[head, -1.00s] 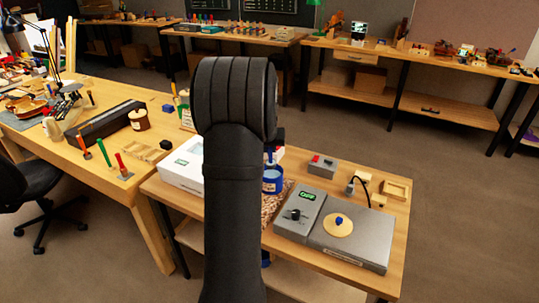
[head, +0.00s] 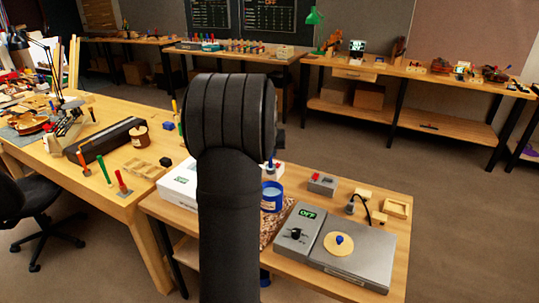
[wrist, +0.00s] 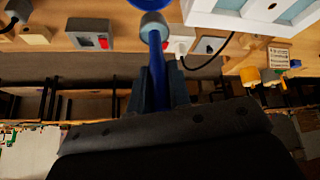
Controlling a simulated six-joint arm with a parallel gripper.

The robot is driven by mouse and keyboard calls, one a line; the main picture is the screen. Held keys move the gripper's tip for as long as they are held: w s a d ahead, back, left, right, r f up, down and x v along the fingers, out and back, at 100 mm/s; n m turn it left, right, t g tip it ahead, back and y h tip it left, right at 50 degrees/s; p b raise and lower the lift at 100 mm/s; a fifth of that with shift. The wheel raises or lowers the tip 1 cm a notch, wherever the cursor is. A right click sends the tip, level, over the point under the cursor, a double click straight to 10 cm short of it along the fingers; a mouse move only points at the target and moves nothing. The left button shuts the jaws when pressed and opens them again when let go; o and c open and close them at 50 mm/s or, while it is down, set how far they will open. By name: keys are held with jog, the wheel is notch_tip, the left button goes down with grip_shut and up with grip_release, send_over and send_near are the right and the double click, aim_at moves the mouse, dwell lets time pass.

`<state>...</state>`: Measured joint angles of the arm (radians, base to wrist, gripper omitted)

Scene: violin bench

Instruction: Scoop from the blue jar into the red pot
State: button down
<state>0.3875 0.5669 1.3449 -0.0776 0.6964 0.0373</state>
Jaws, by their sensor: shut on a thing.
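My gripper (wrist: 157,88) is shut on a blue-handled tool (wrist: 155,48) in the wrist view. The tool has a round grey part at its far end, and its tip is hard to make out. A blue rim, which looks like the blue jar (wrist: 148,3), shows at the top edge just beyond it. In the head view the blue jar (head: 271,198) stands upright on the near bench, just right of my arm. A thin blue piece shows above the jar, and my arm hides most of my gripper. I cannot make out the red pot in either view.
A grey hot plate (head: 372,248) with a beige disc and blue knob stands right of the jar. Behind it are a grey switch box (head: 322,184) and a wooden tray (head: 397,208). A white box (head: 180,188) stands left, partly behind my arm.

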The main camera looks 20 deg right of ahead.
jog(key=s+a+f+g+y, duration=0.1)
jog(key=s+a+f, duration=0.2)
jog(key=s+a, duration=0.7)
jog(key=w+d+f+m+g+y, duration=0.1)
jog(key=w+d+f+g+y, duration=0.1)
jog(key=f+y, duration=0.4)
jog(key=d+g+y, duration=0.1)
jog(key=y, duration=0.2)
jog(key=shift+w+d+f+m+g, duration=0.25)
jog(key=shift+w+d+m+g, duration=0.05)
jog(key=shift+w+d+g, duration=0.1)
jog(key=shift+s+a, duration=0.1)
dwell(0.8)
